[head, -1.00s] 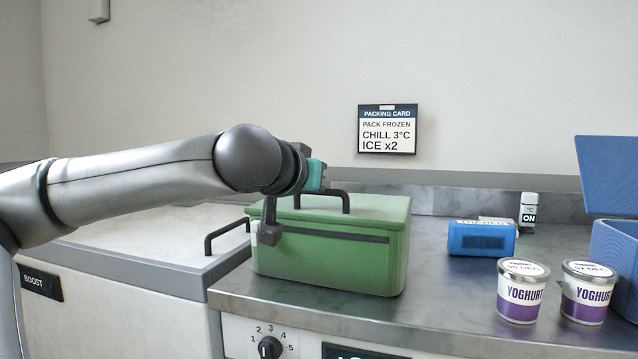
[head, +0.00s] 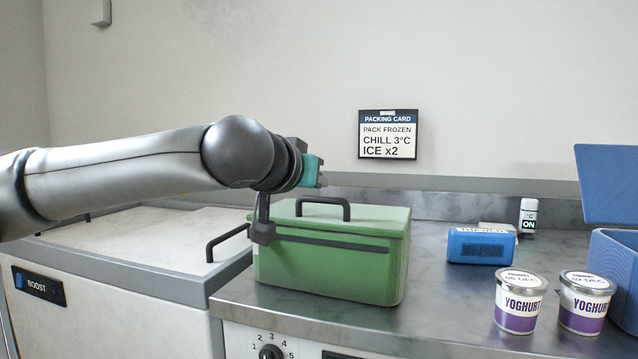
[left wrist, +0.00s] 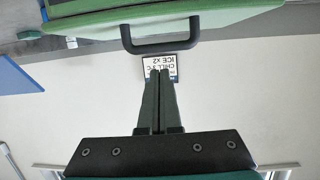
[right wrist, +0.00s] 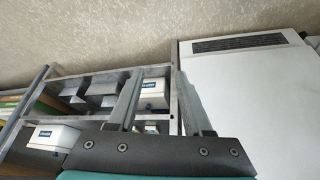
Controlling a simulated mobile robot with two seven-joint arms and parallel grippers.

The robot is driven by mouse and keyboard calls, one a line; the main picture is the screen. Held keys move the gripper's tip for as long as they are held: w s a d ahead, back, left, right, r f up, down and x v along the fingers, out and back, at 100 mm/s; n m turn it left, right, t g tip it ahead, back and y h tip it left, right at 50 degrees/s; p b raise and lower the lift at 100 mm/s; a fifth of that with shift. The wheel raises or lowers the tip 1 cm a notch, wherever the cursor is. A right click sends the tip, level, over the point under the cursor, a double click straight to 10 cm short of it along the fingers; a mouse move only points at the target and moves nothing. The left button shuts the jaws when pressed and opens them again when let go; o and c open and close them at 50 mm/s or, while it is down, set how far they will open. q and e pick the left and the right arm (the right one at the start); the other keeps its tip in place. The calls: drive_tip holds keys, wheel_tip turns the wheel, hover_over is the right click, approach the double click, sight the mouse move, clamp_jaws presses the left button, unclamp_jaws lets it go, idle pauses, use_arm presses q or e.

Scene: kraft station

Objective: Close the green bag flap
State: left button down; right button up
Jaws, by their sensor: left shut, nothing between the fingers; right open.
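The green bag (head: 325,268) stands on the steel counter. Its green flap (head: 375,222) lies over the top and looks down, with a dark handle (head: 322,201) on it. A dark strip runs along the front below the flap edge. My left gripper (head: 318,180) is just above and behind the flap's left part, its fingers mostly hidden in the head view. In the left wrist view the left gripper (left wrist: 158,75) is shut and empty, its fingertips pointing toward the flap handle (left wrist: 160,46). My right gripper (right wrist: 158,80) is open and empty, away from the bag.
Two yoghurt tubs (head: 521,302) (head: 585,303), a blue pack (head: 481,245) and a blue open box (head: 612,270) are to the right. A white chest (head: 130,270) with a handle is at left. A shelf rack (right wrist: 90,100) shows in the right wrist view.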

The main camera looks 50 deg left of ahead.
use_arm(q)
drive_tip(key=s+d+f+b, duration=0.2)
drive_tip(key=s+f, duration=0.2)
drive_tip(key=f, duration=0.2)
drive_tip(key=shift+s+f+b, duration=0.15)
drive_tip(key=shift+s+b, duration=0.2)
use_arm(e)
drive_tip(key=w+a+t+y, duration=0.3)
drive_tip(key=w+a+t, duration=0.1)
drive_tip(key=a+t, duration=0.1)
drive_tip(key=shift+w+a, duration=0.35)
drive_tip(key=shift+a, duration=0.25)
use_arm(q)
drive_tip(key=shift+d, duration=0.1)
